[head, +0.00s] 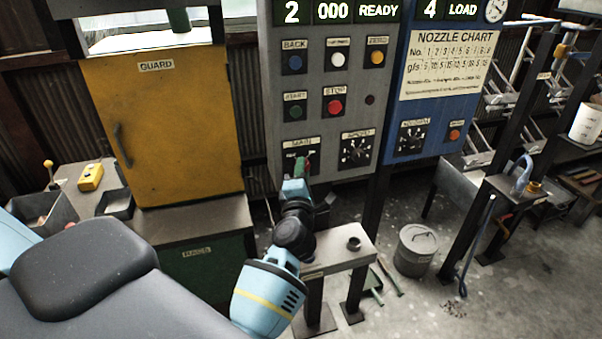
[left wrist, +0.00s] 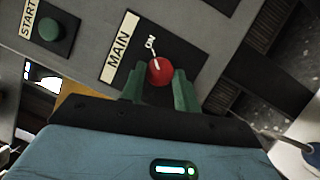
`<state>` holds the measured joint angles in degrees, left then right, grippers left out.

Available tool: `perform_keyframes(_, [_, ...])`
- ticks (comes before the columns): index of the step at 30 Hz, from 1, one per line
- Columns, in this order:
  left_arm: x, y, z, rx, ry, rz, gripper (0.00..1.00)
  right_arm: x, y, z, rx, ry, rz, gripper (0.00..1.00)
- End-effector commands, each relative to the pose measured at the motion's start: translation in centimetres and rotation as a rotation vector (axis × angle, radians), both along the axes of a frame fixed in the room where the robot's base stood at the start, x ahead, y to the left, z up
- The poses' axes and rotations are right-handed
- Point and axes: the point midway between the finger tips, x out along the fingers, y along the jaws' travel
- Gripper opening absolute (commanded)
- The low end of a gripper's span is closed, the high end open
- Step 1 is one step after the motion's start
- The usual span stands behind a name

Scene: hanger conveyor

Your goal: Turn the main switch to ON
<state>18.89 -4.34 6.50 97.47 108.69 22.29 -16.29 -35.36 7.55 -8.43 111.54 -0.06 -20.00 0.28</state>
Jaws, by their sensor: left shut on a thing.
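The main switch is a round red knob (left wrist: 160,71) on a dark plate beside a MAIN label (left wrist: 119,47) in the left wrist view. A small ON mark (left wrist: 151,42) is printed by it, and a white line on the knob points toward that mark. My left gripper (left wrist: 158,86) has its green fingers on both sides of the knob and is shut on it. In the head view my left gripper (head: 302,168) reaches up to the MAIN plate (head: 300,142) at the bottom of the grey panel and hides most of the knob. My right gripper is out of view.
The grey panel (head: 355,95) carries START (head: 295,113) and STOP (head: 334,106) buttons and another dial (head: 356,151) close beside the gripper. A blue panel (head: 440,120) stands to the right. A small metal table (head: 345,262) and a bucket (head: 416,250) stand below.

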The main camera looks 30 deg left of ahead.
Motion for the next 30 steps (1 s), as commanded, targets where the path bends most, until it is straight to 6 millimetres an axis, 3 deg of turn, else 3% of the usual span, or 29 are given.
perform_keyframes(24, [0.00,0.04,0.36,0.063,0.064,0.000,0.09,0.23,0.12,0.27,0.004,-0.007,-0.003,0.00])
perform_keyframes(25, [0.00,0.04,0.36,0.063,0.064,0.000,0.33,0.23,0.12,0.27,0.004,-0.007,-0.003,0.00])
perform_keyframes(30, [-0.01,0.03,0.27,0.062,0.064,0.000,0.53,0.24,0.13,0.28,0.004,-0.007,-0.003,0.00])
